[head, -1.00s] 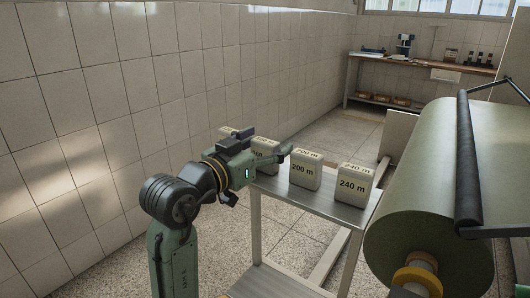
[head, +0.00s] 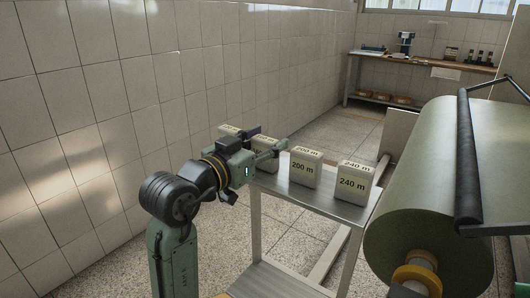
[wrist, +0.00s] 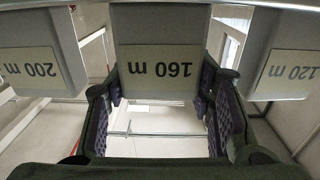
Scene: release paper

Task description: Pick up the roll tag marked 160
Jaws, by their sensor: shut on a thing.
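The roll tag marked 160 m is a pale block with black print; in the wrist view the 160 m tag (wrist: 160,65) is upside down, between the two fingers. My gripper (wrist: 160,95) is shut on its sides. In the head view my gripper (head: 266,146) is at the far left end of the small metal table and mostly hides the 160 tag (head: 262,139). Whether the tag touches the table is hidden there.
The 200 m tag (head: 304,168) and the 240 m tag (head: 353,182) stand to the right on the metal table (head: 290,193). The 120 m tag (wrist: 290,70) is close on the other side. A large green roll (head: 430,185) is at the right.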

